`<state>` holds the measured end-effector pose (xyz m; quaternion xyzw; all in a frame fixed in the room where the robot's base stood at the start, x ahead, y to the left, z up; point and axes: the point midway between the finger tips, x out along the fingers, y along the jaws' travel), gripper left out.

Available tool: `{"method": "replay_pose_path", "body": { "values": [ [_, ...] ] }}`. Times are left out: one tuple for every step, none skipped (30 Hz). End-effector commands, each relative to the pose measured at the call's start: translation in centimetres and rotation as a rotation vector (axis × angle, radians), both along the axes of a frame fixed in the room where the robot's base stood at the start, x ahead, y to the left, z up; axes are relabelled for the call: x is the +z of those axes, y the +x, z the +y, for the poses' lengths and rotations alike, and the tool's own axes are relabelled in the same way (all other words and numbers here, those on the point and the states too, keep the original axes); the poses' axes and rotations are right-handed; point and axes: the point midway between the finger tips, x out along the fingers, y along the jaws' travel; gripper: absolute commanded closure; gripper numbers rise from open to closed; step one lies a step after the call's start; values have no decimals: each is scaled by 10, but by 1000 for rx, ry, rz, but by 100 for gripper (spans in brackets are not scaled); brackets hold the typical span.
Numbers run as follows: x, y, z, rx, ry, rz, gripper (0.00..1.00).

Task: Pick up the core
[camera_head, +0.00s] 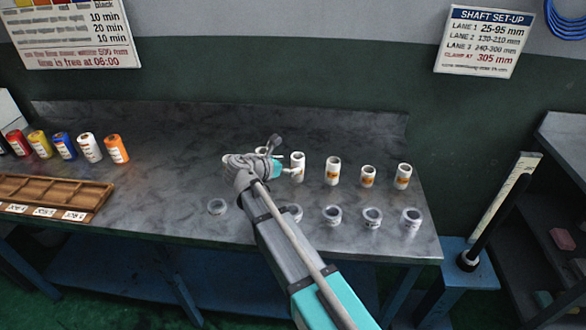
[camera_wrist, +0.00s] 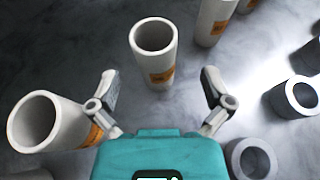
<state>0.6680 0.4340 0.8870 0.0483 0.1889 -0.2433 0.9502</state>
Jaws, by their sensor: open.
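White hollow cores with orange labels stand upright in a row on the grey bench. In the head view they include one core (camera_head: 298,168) right beside my gripper (camera_head: 279,158), with others to the right: a second (camera_head: 333,172), a short one (camera_head: 368,177) and a third (camera_head: 403,177). My arm partly hides the left end of the row. In the wrist view my gripper (camera_wrist: 159,82) is open and empty. One core (camera_wrist: 154,52) stands ahead, centred between the spread fingers. Another core (camera_wrist: 42,122) is close outside the left finger, and a further one (camera_wrist: 214,18) is beyond at upper right.
Coloured rolls (camera_head: 63,146) and a wooden tray (camera_head: 50,193) are at the left. A black post (camera_head: 490,220) stands on a blue stand at right. The bench's left-middle is clear.

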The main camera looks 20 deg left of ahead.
Motion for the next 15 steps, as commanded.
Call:
{"method": "replay_pose_path", "body": {
  "values": [
    [-5, 5, -1, -1, 0, 0, 0],
    [-6, 8, -2, 0, 0, 0, 0],
    [-8, 12, -3, 0, 0, 0, 0],
    [-10, 15, -4, -1, 0, 0, 0],
    [-12, 18, -6, -1, 0, 0, 0],
    [-14, 22, -7, -1, 0, 0, 0],
    [-15, 25, -9, -1, 0, 0, 0],
    [-16, 27, -10, -1, 0, 0, 0],
    [-17, 30, -12, 0, 0, 0, 0],
    [-18, 32, -13, 0, 0, 0, 0],
    [-18, 34, -14, 1, 0, 0, 0],
    [-19, 36, -15, 1, 0, -1, 0],
    [-19, 36, -16, 1, 0, -1, 0],
    [-19, 37, -16, 1, 0, -1, 0],
    [-19, 37, -16, 1, 0, -1, 0]
  ]
}}
